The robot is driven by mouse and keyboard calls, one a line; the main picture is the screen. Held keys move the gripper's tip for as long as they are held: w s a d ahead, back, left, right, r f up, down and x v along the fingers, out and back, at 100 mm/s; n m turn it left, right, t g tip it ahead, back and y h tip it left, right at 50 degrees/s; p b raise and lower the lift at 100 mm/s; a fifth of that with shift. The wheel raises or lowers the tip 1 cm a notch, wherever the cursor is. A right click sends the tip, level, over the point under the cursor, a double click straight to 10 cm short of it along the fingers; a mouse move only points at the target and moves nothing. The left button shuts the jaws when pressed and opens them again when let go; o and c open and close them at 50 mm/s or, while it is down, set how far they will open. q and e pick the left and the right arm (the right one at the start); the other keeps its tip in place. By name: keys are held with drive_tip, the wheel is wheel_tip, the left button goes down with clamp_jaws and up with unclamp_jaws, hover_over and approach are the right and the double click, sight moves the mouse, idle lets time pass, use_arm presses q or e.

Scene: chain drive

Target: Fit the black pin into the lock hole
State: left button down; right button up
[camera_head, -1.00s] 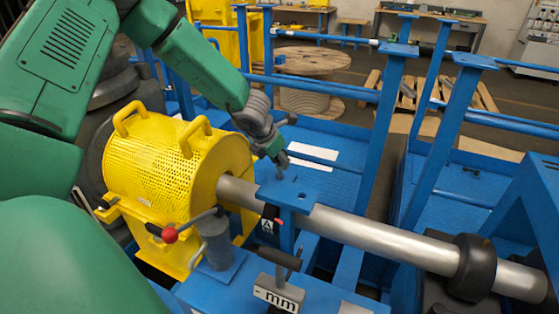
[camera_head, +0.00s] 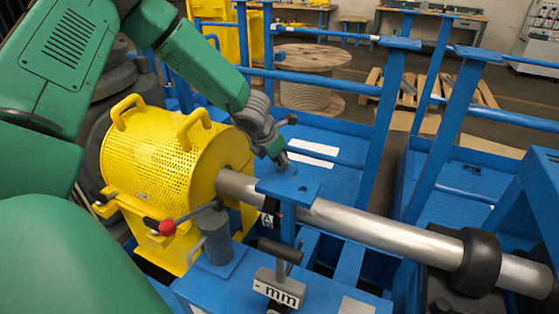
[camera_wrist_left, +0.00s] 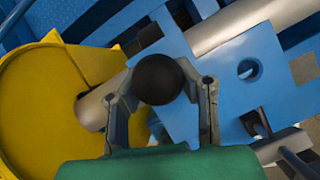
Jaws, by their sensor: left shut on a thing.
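My left gripper (camera_head: 280,162) is just above the left end of a small blue plate (camera_head: 288,182). In the left wrist view the gripper (camera_wrist_left: 160,90) has a finger on each side of the round head of the black pin (camera_wrist_left: 160,76) and is shut on it. The pin's shaft is hidden below the head. The lock hole (camera_wrist_left: 249,69) is a round opening in the blue plate, to the right of the pin in the wrist view. In the head view the hole (camera_head: 302,189) is right of the fingertips. My right gripper is not in view.
A yellow perforated guard (camera_head: 165,160) stands left of the plate. A long metal shaft (camera_head: 375,228) passes under the plate, with a black collar (camera_head: 479,262) on it. A red-knobbed lever (camera_head: 167,227) stands in front. Blue posts (camera_head: 378,130) rise behind at the right.

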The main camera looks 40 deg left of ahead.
use_arm(q)
drive_tip(key=shift+f+b, duration=0.6)
drive_tip(key=shift+f, duration=0.15)
drive_tip(key=c, duration=1.1)
unclamp_jaws()
drive_tip(key=shift+c, duration=0.2)
drive_tip(key=shift+r, duration=0.1)
drive_tip(key=v, duration=1.1)
drive_tip(key=shift+s+r, duration=0.2)
drive_tip(key=shift+r, duration=0.15)
